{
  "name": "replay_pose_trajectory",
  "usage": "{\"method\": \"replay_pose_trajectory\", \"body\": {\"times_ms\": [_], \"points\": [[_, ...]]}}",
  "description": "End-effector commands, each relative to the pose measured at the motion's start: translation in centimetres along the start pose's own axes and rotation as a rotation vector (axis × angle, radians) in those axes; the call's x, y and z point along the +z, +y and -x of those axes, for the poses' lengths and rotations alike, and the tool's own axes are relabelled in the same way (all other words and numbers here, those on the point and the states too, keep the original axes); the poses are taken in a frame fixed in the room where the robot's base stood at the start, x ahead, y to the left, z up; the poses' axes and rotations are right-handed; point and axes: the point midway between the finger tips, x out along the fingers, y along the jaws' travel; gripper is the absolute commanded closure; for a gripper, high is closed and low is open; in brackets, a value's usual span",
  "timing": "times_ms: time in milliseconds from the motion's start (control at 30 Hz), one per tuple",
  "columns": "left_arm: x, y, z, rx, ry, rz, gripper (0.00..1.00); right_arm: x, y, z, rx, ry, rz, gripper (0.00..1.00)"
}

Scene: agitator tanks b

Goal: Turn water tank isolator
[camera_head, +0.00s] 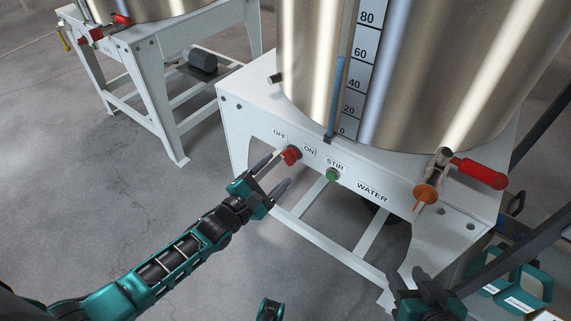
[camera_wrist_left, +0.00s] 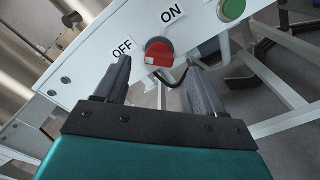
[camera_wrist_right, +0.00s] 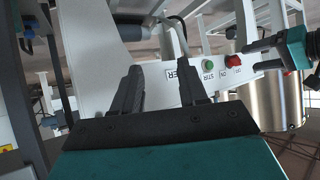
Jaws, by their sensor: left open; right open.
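The water tank isolator is a red rotary knob (camera_head: 291,155) on the white front panel, between the OFF and ON labels. The red knob (camera_wrist_left: 158,52) also shows in the left wrist view, just ahead of the fingertips and between their lines. My left gripper (camera_head: 272,176) is open and empty in front of the knob, apparently short of it. Which label the knob points to is hard to tell. My right gripper (camera_head: 420,278) is open and empty low at the right, below the panel's right end. The right wrist view shows the red knob (camera_wrist_right: 233,61) far off.
A green STIR button (camera_head: 333,174) sits right of the knob. The steel tank (camera_head: 440,60) with a level scale stands above the panel. A red-handled valve (camera_head: 480,174) juts out at the right. A second tank stand (camera_head: 150,75) is at upper left. Floor at left is clear.

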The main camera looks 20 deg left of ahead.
Motion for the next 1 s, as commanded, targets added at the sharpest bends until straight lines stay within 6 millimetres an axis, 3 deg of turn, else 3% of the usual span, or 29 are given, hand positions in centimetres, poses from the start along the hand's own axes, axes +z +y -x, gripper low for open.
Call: {"method": "replay_pose_trajectory", "body": {"times_ms": [100, 300, 667, 1000], "points": [[-0.1, -0.2, -2.4, 0.002, -0.002, 0.0, 0.31, 0.2, -0.2, -0.4, -0.008, 0.004, 0.001, 0.57], [-0.1, -0.1, -4.5, 0.0, 0.0, 0.0, 0.31, -0.1, -0.8, -0.7, -0.019, 0.014, -0.005, 0.57], [0.0, -0.1, -5.1, -0.001, 0.0, 0.001, 0.31, -0.5, -0.9, -0.8, -0.022, 0.018, -0.008, 0.57], [0.0, 0.0, -5.1, -0.001, 0.0, 0.0, 0.61, -0.5, -0.7, -0.8, -0.017, 0.02, -0.008, 0.57]]}}
